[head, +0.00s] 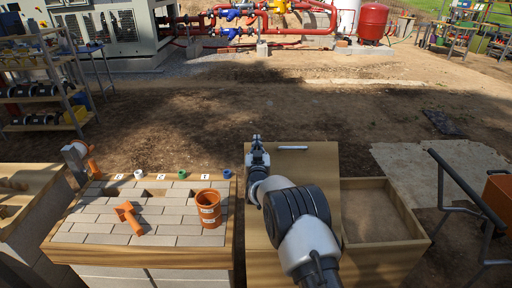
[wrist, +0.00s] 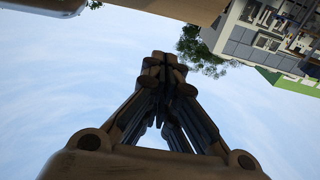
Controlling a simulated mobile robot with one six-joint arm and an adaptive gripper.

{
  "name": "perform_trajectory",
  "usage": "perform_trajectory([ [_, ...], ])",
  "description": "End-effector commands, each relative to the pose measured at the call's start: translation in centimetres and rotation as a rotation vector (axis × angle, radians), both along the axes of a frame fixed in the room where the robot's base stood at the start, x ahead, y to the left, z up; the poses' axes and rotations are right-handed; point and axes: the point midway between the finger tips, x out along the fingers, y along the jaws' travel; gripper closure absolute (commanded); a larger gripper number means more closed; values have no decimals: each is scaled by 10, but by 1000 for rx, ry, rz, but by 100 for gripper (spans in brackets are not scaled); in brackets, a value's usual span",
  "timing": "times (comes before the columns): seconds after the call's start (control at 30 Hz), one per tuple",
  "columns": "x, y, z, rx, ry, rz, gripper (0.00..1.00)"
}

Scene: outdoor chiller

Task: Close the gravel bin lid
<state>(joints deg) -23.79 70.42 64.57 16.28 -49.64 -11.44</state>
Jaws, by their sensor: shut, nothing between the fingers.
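The bin lid (head: 300,172) is a plain light-wood panel in the middle of the head view, with a pale bar handle (head: 292,148) along its far edge. It reaches farther up the picture than the open bin beside it and looks raised, though its exact tilt is hard to tell. The inside of its bin is hidden. My gripper (head: 257,143) is shut and empty at the lid's far left corner; contact cannot be told. In the wrist view the shut fingers (wrist: 165,65) point toward open sky, with a brown panel edge (wrist: 180,8) at the top.
An open wooden bin (head: 424,240) with sandy fill adjoins on the right. On the left is a brick-topped bench (head: 60,238) with an orange pot (head: 208,208) and an orange pipe fitting (head: 128,217). A dark handrail (head: 465,185) stands at far right. Bare ground lies beyond.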

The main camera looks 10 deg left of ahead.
Motion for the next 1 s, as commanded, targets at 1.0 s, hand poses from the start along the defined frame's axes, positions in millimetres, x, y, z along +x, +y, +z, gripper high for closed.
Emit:
perform_trajectory([
  [1.0, 47, 1, -31, -3, 16, 0, 100],
])
